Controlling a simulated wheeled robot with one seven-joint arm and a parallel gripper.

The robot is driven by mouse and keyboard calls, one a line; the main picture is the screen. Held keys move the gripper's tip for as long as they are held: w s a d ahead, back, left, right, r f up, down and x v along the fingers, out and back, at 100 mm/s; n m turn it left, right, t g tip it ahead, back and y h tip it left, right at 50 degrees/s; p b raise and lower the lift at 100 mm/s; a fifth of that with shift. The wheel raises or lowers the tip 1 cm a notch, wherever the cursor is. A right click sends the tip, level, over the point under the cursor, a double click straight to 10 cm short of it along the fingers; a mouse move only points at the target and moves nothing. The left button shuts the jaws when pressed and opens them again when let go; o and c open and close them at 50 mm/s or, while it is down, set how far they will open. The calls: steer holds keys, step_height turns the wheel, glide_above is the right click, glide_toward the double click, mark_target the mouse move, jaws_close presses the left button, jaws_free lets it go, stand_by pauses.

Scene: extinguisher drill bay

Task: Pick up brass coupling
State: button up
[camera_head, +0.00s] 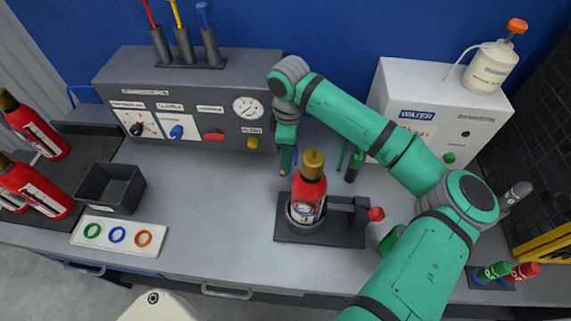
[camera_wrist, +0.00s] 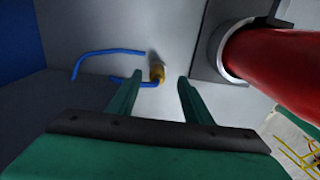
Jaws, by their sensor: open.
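The brass coupling (camera_wrist: 157,73) is a small gold-coloured cylinder on the grey bench in the wrist view, beside a blue hose (camera_wrist: 108,52). It lies in line with the gap between my fingertips, a little beyond them. In the head view, my gripper (camera_head: 286,160) points down at the bench, left of the red extinguisher (camera_head: 308,192). A small brass-coloured bit of the coupling (camera_head: 284,172) shows at its tip; the fingers hide part of it. In the wrist view, my gripper (camera_wrist: 160,82) is open, with nothing held between the fingers.
The brass-topped extinguisher stands in a dark clamp fixture (camera_head: 345,235), close right of my gripper. A grey control panel (camera_head: 190,100) stands behind. A black bin (camera_head: 110,187) and a ring plate (camera_head: 118,236) are at left. The bench between bin and fixture is clear.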

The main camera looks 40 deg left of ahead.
steer(key=shift+a+f, duration=0.15)
steer(key=shift+f, duration=1.25)
steer(key=shift+a+f, duration=0.1)
steer(key=shift+f, duration=1.3)
jaws_close()
